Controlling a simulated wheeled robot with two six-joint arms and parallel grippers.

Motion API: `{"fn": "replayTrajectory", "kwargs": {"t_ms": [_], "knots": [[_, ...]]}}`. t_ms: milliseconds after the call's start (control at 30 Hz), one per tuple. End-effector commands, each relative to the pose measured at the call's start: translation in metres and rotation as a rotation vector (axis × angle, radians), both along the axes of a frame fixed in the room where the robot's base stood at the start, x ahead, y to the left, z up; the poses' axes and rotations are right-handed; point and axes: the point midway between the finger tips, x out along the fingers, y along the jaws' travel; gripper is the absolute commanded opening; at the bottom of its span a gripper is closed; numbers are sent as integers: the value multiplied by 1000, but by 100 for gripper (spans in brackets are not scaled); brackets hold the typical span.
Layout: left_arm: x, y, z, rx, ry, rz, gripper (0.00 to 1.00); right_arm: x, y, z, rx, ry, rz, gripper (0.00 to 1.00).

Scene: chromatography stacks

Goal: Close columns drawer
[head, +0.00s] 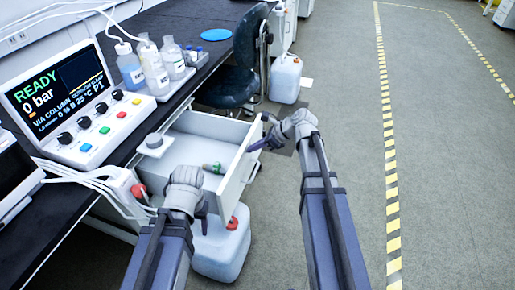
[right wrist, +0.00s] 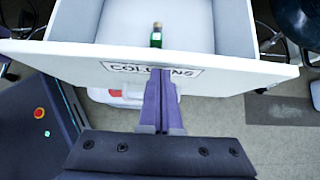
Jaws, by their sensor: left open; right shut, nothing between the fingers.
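The columns drawer (head: 242,160) is pulled out from under the dark bench, and its white inside is visible in the head view. In the right wrist view its front panel (right wrist: 240,72) carries a label reading COLUMNS, partly covered by my fingers. A small green column (head: 213,168) lies in the drawer; it also shows in the right wrist view (right wrist: 156,38). My right gripper (head: 259,140) is shut and empty, its fingertips at the drawer front's outer side; whether they touch is unclear. My left gripper (head: 203,205) is open and empty, near the drawer's near side.
An instrument with a READY screen (head: 62,88) and a bottle tray (head: 178,82) stand on the bench (head: 130,130). A jug (head: 222,250) stands on the floor below the drawer. A dark chair (head: 232,85) and another jug (head: 285,78) are beyond. The floor to the right is clear.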

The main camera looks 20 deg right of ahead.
Motion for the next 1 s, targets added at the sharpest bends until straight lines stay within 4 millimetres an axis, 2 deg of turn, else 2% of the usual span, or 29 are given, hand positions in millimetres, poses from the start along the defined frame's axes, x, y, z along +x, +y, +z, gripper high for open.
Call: {"fn": "replayTrajectory", "kwargs": {"t_ms": [267, 467, 667, 1000], "knots": [[0, 0, 0, 0, 0, 0, 56, 1, 1, 0, 0, 1, 1, 0], [0, 0, 0, 0, 0, 0, 56, 12, 18, 0, 0, 1, 4, 0], [0, 0, 0, 0, 0, 0, 56, 39, 55, 0, 1, -1, 6, 0], [0, 0, 0, 0, 0, 0, 56, 93, 135, 0, 1, -1, 6, 0]]}}
